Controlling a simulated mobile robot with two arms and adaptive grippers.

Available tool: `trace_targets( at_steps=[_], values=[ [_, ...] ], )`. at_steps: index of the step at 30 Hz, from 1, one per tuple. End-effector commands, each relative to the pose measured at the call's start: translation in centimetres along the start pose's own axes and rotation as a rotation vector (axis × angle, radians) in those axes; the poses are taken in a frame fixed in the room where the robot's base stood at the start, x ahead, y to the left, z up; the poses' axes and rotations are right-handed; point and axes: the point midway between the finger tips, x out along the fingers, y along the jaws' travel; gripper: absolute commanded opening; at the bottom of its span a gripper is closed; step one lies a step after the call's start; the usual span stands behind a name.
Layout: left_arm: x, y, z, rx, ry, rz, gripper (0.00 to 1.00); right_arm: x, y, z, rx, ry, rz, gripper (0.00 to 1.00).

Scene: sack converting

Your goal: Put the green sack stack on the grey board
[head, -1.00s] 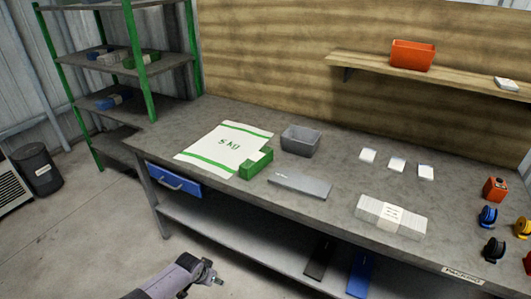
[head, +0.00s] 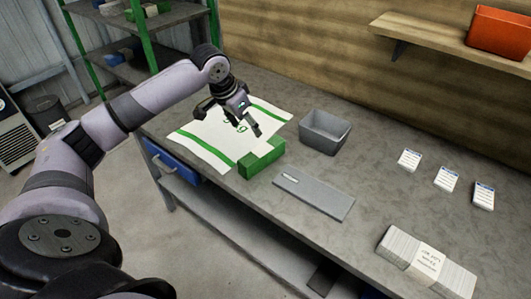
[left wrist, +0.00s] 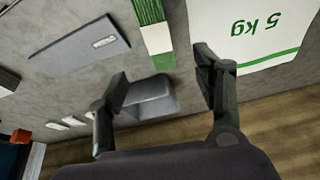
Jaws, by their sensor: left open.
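The green sack stack (head: 262,163), green with a white band, lies on the bench at the near right corner of the large white sack. It also shows at the top of the left wrist view (left wrist: 151,12). The grey board (head: 318,198), flat with a small white label, lies bare to the right of the stack; it also shows in the left wrist view (left wrist: 75,48). My left gripper (head: 229,122) is open and empty above the white sack, behind and left of the stack. Its fingers are spread in the left wrist view (left wrist: 161,72). My right gripper is out of view.
The white "5 kg" sack (head: 205,140) lies flat under my left gripper. A grey bin (head: 325,132) stands behind the board. White card stacks (head: 447,179) and a banded white stack (head: 425,262) are at the right. Bench between board and cards is clear.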

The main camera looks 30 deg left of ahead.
Motion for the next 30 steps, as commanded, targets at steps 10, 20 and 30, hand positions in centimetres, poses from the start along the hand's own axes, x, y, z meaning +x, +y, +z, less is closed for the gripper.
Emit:
trace_targets(
  at_steps=[10, 20, 30],
  values=[
    [7.4, 0.1, 0.0, -0.002, -0.001, 0.001, 0.61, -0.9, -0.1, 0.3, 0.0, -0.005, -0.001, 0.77],
    [10.3, 0.2, 0.1, -0.001, 0.0, 0.001, 0.61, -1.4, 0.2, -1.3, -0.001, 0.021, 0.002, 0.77],
    [14.6, 0.5, 0.5, -0.002, 0.001, 0.0, 0.61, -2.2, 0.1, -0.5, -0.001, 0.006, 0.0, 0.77]
  ],
)
